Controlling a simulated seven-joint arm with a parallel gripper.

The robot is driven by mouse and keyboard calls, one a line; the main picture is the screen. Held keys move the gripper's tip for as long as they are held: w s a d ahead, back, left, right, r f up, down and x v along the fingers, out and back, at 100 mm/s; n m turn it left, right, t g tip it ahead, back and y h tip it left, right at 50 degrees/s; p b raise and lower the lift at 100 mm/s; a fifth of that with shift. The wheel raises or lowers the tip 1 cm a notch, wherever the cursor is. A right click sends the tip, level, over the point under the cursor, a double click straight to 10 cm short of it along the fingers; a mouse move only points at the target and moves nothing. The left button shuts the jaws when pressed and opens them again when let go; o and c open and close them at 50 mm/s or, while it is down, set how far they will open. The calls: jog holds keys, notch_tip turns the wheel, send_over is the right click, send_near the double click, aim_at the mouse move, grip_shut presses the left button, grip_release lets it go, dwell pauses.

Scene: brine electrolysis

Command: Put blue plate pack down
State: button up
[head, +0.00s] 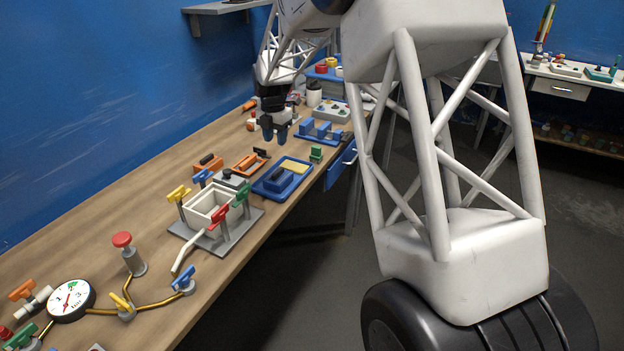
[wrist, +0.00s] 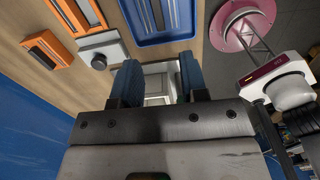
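The blue plate pack (head: 278,180), a dark blue block with a dark top, appears to sit in the blue tray (head: 262,191) beside a yellow pad (head: 296,166). The tray also shows at the top of the wrist view (wrist: 185,35), with a ribbed part of its contents cut off by the frame edge. My gripper (head: 275,133) is above the table, apart from the tray. In the wrist view my gripper (wrist: 158,82) has its two blue fingers spread, with no held object visible. A pale box-like thing shows below the gap between them.
The white open tank (head: 205,207) with colored valve handles stands nearer. Orange blocks (head: 208,163) and a grey device (wrist: 100,50) lie left of the tray. A blue rack (head: 320,132) is farther back. The table edge runs close on the tray's right.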

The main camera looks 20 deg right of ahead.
jog(key=s+r+m, duration=0.4)
jog(key=s, duration=0.5)
jog(key=s+d+r+m+t, duration=0.1)
jog(key=s+r+m, duration=0.35)
jog(key=s, duration=0.35)
jog(key=s+r+m, duration=0.3)
jog(key=s+m, duration=0.2)
jog(key=s, duration=0.4)
jog(key=s+f+m+t, duration=0.1)
jog(key=s+m, duration=1.2)
jog(key=s, duration=1.3)
jog(key=shift+s+d+f+t, duration=0.2)
jog(key=shift+d+f+t, duration=0.1)
jog(key=shift+f, duration=0.6)
